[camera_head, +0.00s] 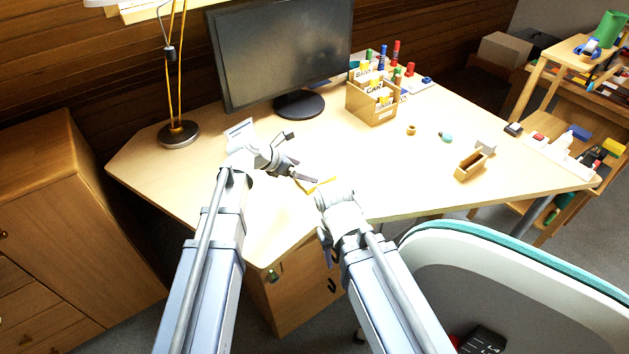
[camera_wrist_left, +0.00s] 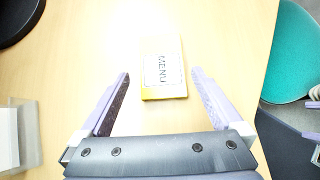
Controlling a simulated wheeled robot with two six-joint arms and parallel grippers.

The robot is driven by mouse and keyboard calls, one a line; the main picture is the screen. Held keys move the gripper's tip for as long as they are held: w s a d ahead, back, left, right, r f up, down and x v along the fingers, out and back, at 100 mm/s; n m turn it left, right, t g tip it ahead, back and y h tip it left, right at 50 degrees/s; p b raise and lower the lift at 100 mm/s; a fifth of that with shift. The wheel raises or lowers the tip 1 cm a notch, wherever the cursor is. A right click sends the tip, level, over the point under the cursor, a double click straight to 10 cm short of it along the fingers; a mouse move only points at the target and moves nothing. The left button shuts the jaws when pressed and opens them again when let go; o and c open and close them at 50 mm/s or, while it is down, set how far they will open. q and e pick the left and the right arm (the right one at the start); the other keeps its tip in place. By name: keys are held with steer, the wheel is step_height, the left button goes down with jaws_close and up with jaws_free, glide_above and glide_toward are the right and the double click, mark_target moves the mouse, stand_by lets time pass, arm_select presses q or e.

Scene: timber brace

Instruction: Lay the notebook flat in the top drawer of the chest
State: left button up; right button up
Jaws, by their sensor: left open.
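The notebook (camera_wrist_left: 164,70) is small and yellow with a white label reading "MEMO" and lies flat on the desk. In the head view only a yellow part of it (camera_head: 318,186) shows beside my left gripper (camera_head: 298,157). In the left wrist view the open, empty fingers of that gripper (camera_wrist_left: 160,78) stand on either side of the notebook, with gaps between. My right arm ends near the desk's front edge; its gripper (camera_head: 325,243) is mostly hidden behind the wrist. A wooden chest (camera_head: 62,215) stands at the left, its drawers (camera_head: 30,312) looking shut.
The desk (camera_head: 420,180) holds a lamp (camera_head: 178,133), a monitor (camera_head: 285,55), a card box (camera_head: 371,103) and a small wooden tray (camera_head: 470,166). A drawer pedestal (camera_head: 295,295) stands beneath the desk. A teal-edged chair (camera_head: 520,280) fills the lower right.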

mark_target(315, 175)
arm_select(q)
steer(key=shift+f+b+x, duration=0.2)
steer(key=shift+b+x, duration=1.5)
steer(key=shift+x, duration=0.6)
steer(key=shift+d+f, duration=0.2)
steer(key=shift+d, duration=0.05)
steer(key=shift+r, duration=0.1)
steer(key=c, duration=1.3)
step_height(315, 175, up, 10)
steer(key=p, duration=1)
